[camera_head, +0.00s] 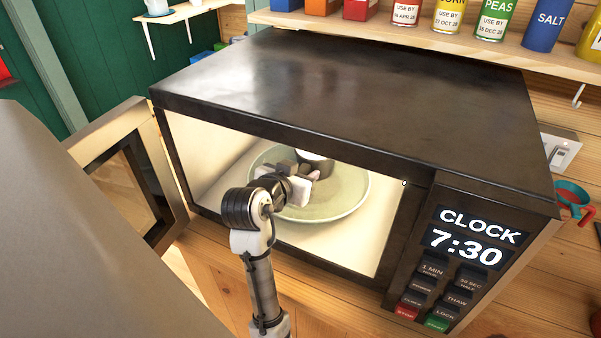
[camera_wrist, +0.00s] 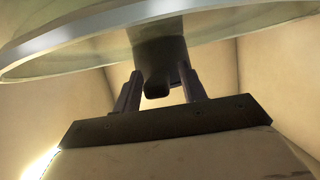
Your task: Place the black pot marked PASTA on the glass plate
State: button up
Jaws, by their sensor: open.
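The dark pot (camera_head: 316,166), with a pale rim or inside showing, appears to stand on the round pale green glass plate (camera_head: 344,205) inside the open microwave. Its PASTA mark cannot be read. My gripper (camera_head: 304,184) reaches in through the microwave's opening, at the near side of the pot, and hides part of it. In the wrist view, the glass plate (camera_wrist: 60,58) crosses the top. The dark pot (camera_wrist: 160,48) has a handle-like part pointing down between the two spread fingers of my gripper (camera_wrist: 158,78). The fingers look apart from it.
The black microwave (camera_head: 330,85) has its door (camera_head: 132,180) swung open at the left and a 7:30 clock panel at the right. Its side walls and top edge closely frame my arm. A shelf (camera_head: 420,38) with cans and boxes hangs above.

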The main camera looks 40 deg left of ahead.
jog(key=b+v, duration=0.2)
jog(key=v, duration=1)
jog(key=shift+r, duration=0.15)
jog(key=shift+r, duration=0.1)
